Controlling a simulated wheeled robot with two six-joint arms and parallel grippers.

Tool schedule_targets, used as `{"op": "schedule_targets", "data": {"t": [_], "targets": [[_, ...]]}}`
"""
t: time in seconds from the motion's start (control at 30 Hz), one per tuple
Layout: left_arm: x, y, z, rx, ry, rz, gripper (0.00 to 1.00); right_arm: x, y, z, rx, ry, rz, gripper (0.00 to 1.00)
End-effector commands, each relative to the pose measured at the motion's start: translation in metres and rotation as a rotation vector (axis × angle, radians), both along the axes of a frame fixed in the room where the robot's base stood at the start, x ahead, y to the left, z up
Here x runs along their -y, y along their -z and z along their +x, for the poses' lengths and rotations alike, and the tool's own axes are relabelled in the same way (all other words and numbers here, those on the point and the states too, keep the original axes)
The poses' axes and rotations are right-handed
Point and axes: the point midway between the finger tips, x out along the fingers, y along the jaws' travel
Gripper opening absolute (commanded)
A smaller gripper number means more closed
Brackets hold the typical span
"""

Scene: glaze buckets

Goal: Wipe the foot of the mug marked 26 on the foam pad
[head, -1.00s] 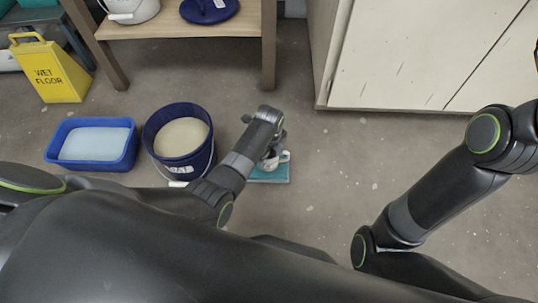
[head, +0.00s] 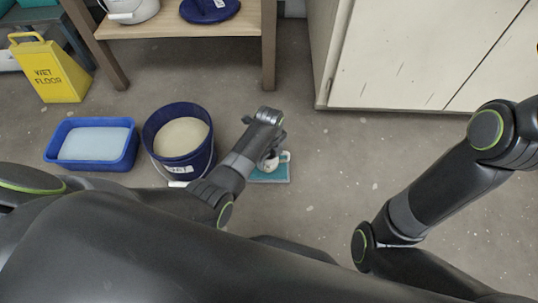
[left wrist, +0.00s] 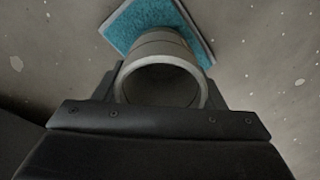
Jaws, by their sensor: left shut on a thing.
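A pale mug (head: 284,156) is partly hidden behind my left gripper (head: 272,160) in the head view. The gripper is shut on it. In the left wrist view the mug (left wrist: 160,46) sits between the fingers with its round open end toward the camera, and its far end overlaps the pad. The teal foam pad (head: 274,176) with a grey edge lies on the floor under the mug and also shows in the left wrist view (left wrist: 145,18). I cannot tell whether the foot touches the pad. No number is readable on the mug. My right gripper is out of view.
A blue bucket (head: 155,150) of cream glaze stands just left of my left forearm. A blue basin (head: 128,160) of pale liquid is further left. A yellow wet-floor sign (head: 62,82), a wooden shelf (head: 165,27) and a white cabinet (head: 400,55) stand behind. Floor right of the pad is clear.

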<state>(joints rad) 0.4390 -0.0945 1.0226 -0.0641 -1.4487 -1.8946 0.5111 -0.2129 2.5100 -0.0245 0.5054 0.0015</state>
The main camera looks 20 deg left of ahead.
Motion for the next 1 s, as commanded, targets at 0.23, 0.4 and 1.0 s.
{"op": "schedule_targets", "data": {"t": [0.23, 0.4, 1.0], "targets": [[0.000, 0.004, 0.001, 0.001, 0.000, 0.000, 0.32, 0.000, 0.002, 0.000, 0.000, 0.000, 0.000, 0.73], [0.000, 0.006, 0.001, 0.002, 0.000, 0.000, 0.32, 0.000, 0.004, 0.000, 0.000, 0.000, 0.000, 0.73], [-0.018, 0.005, -0.005, 0.000, -0.002, 0.001, 0.32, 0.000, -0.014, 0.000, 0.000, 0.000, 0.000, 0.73]]}}
